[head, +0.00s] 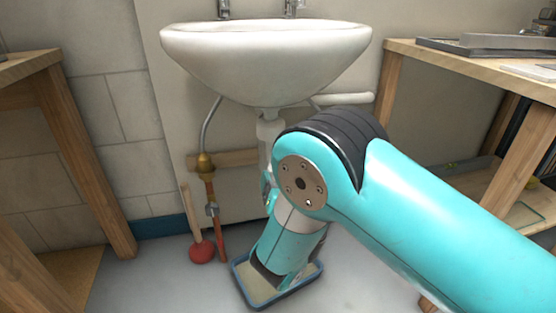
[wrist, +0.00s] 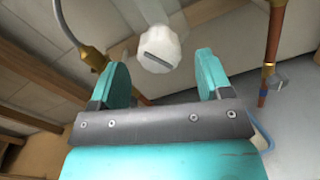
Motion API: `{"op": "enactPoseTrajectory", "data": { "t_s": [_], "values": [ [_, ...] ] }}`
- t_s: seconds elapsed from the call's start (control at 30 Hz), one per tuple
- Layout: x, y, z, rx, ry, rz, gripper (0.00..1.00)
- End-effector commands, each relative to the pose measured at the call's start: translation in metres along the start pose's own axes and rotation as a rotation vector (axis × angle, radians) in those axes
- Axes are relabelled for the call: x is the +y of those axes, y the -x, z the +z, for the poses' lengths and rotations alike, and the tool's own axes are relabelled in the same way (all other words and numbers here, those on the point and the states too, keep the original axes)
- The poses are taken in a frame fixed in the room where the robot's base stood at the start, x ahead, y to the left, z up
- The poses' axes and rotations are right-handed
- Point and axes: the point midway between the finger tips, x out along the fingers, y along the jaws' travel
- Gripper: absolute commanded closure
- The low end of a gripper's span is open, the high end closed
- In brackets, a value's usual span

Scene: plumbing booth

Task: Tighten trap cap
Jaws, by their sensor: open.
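The trap cap (wrist: 158,50) is a white faceted cap with a grey slot or bar across its face, in the upper middle of the wrist view. My gripper (wrist: 162,65) is open, its two teal fingers apart at the left and right of the cap's lower edge. The cap shows in line with the gap, beyond the fingertips; I cannot tell how far. In the head view my arm hides the cap and most of the gripper. The white sink (head: 265,62) has a white drain pipe (head: 268,128) running down behind my arm.
A blue-rimmed tray (head: 242,286) lies on the floor under my arm. A red plunger (head: 202,251) and a copper pipe with a valve (head: 211,208) stand left of it. Wooden benches (head: 88,150) flank the sink on both sides.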

Motion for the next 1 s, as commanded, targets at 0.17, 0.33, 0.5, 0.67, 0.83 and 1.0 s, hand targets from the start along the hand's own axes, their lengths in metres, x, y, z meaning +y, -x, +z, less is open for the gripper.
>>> {"op": "enactPoseTrajectory", "data": {
  "t_s": [0.17, 0.33, 0.5, 0.67, 0.83, 1.0],
  "values": [
    [-0.001, -0.02, -0.001, -0.002, -0.003, -0.003, 0.28],
    [-0.001, -0.027, 0.0, -0.001, 0.0, -0.001, 0.28],
    [0.0, -0.028, 0.0, 0.0, 0.0, -0.001, 0.28],
    [0.0, -0.027, 0.0, 0.0, 0.0, -0.001, 0.47],
    [0.0, -0.027, 0.0, 0.0, 0.0, -0.001, 0.78],
    [0.0, -0.027, 0.0, 0.0, -0.005, -0.001, 0.78]
  ]
}}
